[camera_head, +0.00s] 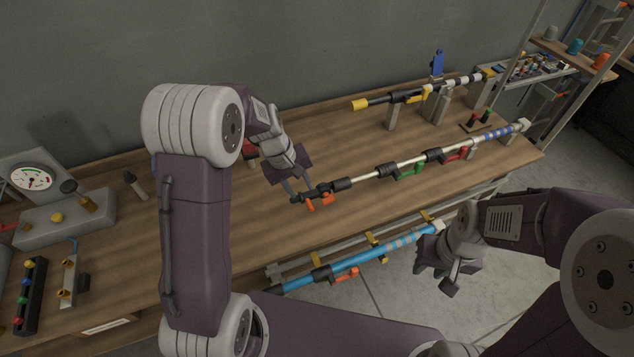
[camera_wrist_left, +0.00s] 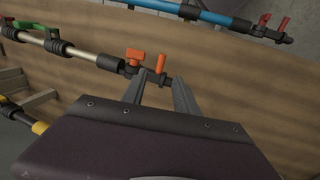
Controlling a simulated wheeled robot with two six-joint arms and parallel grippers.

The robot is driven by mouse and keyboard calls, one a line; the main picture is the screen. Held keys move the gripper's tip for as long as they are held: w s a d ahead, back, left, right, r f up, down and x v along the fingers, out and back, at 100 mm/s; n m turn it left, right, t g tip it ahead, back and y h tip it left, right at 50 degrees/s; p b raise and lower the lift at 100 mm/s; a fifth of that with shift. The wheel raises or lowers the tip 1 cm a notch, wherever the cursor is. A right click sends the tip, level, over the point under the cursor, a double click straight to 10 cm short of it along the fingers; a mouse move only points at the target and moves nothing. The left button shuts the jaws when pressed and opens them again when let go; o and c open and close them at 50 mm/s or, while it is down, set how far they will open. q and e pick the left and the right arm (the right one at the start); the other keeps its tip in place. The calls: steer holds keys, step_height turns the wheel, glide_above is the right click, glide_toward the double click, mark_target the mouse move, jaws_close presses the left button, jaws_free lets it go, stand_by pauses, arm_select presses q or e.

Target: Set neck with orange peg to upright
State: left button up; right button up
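A pale pole with black fittings lies along the wooden table. Its black neck (camera_head: 313,193) at the near left end carries orange parts. In the left wrist view a flat orange lever (camera_wrist_left: 134,55) sits on the pole's fitting, and an orange peg (camera_wrist_left: 160,62) stands out from the neck end (camera_wrist_left: 153,76). My left gripper (camera_head: 297,193) is at this end; in the left wrist view its two fingers (camera_wrist_left: 161,83) are apart, with the neck end between or just beyond the tips. Contact cannot be told. My right gripper (camera_head: 439,276) hangs empty in front of the table, fingers apart.
A blue pole (camera_head: 370,256) with an orange lever lies on a lower rack in front. A black pole with a yellow end (camera_head: 360,104) rests on stands behind. A gauge panel (camera_head: 36,178) and valve blocks stand at the left. Bare tabletop lies between.

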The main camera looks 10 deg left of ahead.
mark_target(310, 206)
arm_select(q)
steer(key=x, duration=0.8)
steer(key=shift+s+d+f, duration=0.15)
steer(key=shift+s+f, duration=0.1)
steer(key=shift+f, duration=0.05)
jaws_close()
stand_by(1.2)
